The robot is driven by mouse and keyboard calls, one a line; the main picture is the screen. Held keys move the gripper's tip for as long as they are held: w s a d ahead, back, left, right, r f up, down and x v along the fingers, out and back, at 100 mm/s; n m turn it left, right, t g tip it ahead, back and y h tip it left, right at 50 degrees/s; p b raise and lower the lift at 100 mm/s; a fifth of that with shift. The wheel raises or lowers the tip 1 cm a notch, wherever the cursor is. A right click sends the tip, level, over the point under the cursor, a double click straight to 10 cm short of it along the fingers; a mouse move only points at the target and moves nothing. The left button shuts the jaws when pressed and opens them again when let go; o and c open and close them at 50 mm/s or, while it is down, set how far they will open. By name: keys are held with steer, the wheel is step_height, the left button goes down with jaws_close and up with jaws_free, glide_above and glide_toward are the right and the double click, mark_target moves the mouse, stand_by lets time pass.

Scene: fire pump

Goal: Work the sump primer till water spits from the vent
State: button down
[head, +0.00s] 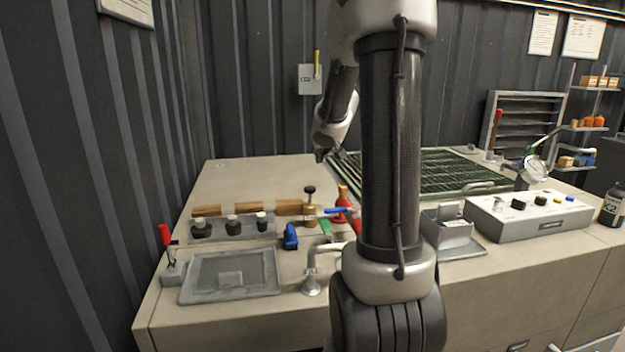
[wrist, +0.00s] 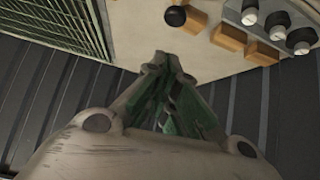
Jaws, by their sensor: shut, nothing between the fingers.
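My gripper (head: 322,155) is shut and empty, high over the back of the bench, left of the green grating. In the wrist view its fingertips (wrist: 166,64) come together over the bench's back edge. A brass fitting with a black knob (head: 310,207) stands upright at the bench's middle; the knob also shows in the wrist view (wrist: 175,16), apart from my gripper. A red-handled lever (head: 167,240) stands upright at the front left. A bent metal pipe (head: 312,270) rises at the front edge. I cannot tell which is the primer or the vent. No water shows.
Wooden blocks (head: 206,210) and black knobs with white caps (head: 232,222) line a rack behind a grey tray (head: 230,276). A blue lever (head: 290,236) and red valve (head: 342,208) are close by. The green grating (head: 450,172) lies right. The back left worktop is clear.

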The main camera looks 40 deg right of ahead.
steer(key=shift+w+a+m, duration=0.15)
steer(key=shift+a+m, duration=0.05)
steer(key=shift+m, duration=0.4)
glide_above(312, 188)
step_height(312, 188, down, 7)
steer(key=shift+w+f, duration=0.1)
step_height(312, 188, down, 2)
steer(key=shift+f, duration=0.9)
steer(key=shift+f, duration=0.1)
